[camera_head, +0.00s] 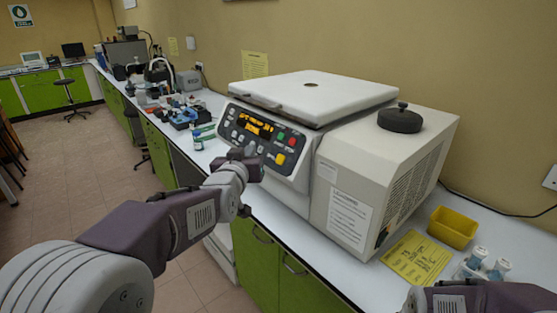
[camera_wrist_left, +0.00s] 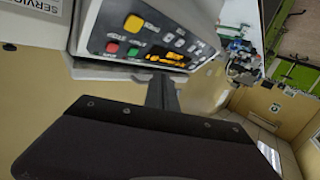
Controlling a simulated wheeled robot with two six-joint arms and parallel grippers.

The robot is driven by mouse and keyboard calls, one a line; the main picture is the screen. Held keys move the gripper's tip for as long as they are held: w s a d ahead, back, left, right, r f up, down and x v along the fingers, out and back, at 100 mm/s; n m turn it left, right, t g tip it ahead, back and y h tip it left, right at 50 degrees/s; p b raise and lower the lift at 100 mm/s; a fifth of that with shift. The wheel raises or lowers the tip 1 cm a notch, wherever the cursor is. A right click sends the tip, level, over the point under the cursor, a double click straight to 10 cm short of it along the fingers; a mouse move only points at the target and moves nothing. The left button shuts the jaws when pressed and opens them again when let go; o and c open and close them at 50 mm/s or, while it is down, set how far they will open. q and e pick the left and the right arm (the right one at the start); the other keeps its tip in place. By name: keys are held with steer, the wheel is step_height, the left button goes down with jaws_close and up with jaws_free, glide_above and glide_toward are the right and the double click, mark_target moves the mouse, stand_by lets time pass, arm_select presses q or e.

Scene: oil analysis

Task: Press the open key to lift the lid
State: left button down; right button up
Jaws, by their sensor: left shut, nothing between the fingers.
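The centrifuge (camera_head: 345,145) stands on the bench with its white lid (camera_head: 345,93) lying flat over the top. Its sloped front panel (camera_head: 238,137) has an orange display (camera_head: 255,125) and several keys, including red, yellow and green ones. In the left wrist view the panel is upside down, with a yellow key (camera_wrist_left: 133,24), a red key (camera_wrist_left: 112,47) and a green key (camera_wrist_left: 133,52). My left gripper (camera_head: 256,156) is shut and empty, in front of the panel's lower part. Its fingers also show in the left wrist view (camera_wrist_left: 161,92). I cannot tell whether they touch a key. Key labels are too small to read surely.
A black knob (camera_head: 401,118) sits on the centrifuge's right housing. A yellow bin (camera_head: 453,227), a yellow sheet (camera_head: 417,258) and small capped bottles (camera_head: 477,256) are at right. Blue racks and lab gear (camera_head: 185,115) crowd the bench to the left. Part of my right arm shows at lower right.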

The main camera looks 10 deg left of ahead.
mark_target(280, 160)
arm_select(q)
steer(key=w+d+f, duration=0.4)
steer(key=w, duration=0.1)
steer(key=shift+w+d+f+p, duration=0.3)
steer(key=shift+w+f+p, duration=0.05)
steer(key=shift+f+p, duration=0.05)
stand_by(0.3)
stand_by(2.0)
steer(key=shift+w+d+f, duration=0.2)
steer(key=shift+w+d, duration=0.05)
steer(key=shift+w, duration=0.05)
